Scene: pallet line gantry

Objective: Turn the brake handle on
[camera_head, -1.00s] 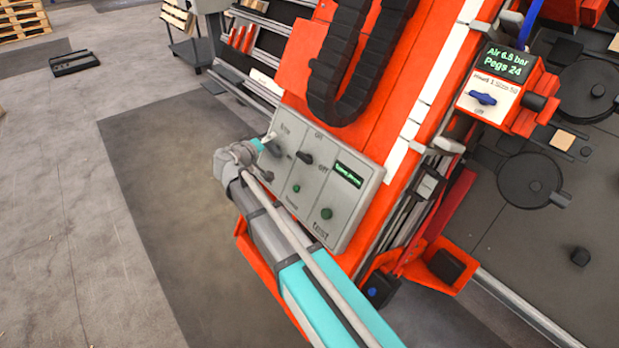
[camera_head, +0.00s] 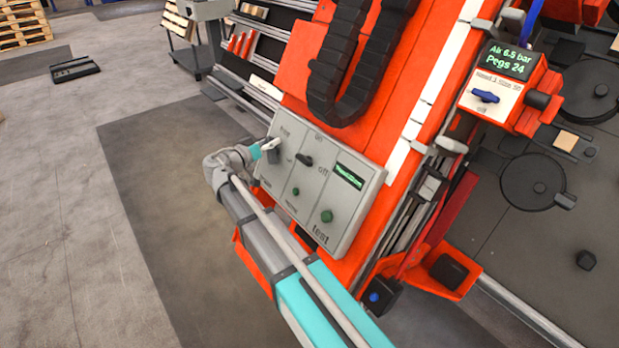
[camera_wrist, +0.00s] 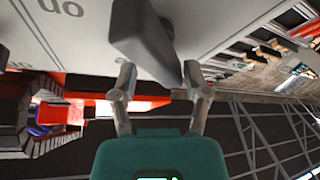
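The grey control panel (camera_head: 340,205) is tilted in the head view. In its middle column is a dark handle (camera_head: 305,160) between the labels "on" and "off". My gripper (camera_head: 271,146) is at the panel's left column, under a label that seems to read "free". In the wrist view, a large dark handle (camera_wrist: 145,40) is close ahead of my gripper (camera_wrist: 160,82). The fingers are apart, one on each side of the handle's near end; contact cannot be told. An upside-down "on" label shows to its left. Which handle is the brake's cannot be read.
Green buttons (camera_head: 327,216) and a small green display (camera_head: 349,176) are on the panel. A black cable chain (camera_head: 345,65) runs above it on the orange gantry beam. A blue-handled valve box (camera_head: 507,80) stands to the right. Open floor lies to the left.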

